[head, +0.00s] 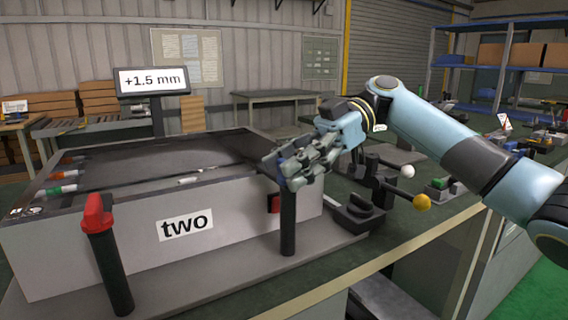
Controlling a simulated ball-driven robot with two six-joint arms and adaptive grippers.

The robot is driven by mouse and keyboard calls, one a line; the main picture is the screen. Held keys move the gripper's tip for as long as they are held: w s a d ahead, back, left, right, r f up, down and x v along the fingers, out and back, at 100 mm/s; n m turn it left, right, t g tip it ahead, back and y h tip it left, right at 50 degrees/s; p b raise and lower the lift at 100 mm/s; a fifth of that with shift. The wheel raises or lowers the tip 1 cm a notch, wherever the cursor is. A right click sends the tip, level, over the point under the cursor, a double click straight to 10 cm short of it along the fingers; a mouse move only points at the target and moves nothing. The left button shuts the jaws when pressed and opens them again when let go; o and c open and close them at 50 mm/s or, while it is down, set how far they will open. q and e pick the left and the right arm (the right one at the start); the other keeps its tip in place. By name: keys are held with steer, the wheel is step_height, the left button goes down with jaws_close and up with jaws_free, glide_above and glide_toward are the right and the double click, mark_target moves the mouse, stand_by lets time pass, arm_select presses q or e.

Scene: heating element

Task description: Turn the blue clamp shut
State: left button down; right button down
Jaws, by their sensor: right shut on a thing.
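The blue clamp (288,218) is an upright dark post at the front right of the grey box marked "two" (120,248). Its top shows only as a little blue between my fingers. My right gripper (290,170) is shut on the top of the blue clamp, reaching in from the right. The fingers hide most of the clamp's head, so I cannot tell which way it is turned. A red clamp (97,215) on a black post stands at the front left of the box. My left gripper is not in view.
A sign reading "+1.5 mm" (152,80) stands behind the box. Right of the box are a dark fixture (358,213), a lever with a yellow knob (422,202) and a white knob (408,171). The bench front edge right of centre is clear.

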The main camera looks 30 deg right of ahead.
steer(key=c, duration=0.6)
jaws_free()
steer(key=shift+o, duration=0.2)
steer(key=v, duration=1.2)
steer(key=shift+f, duration=0.1)
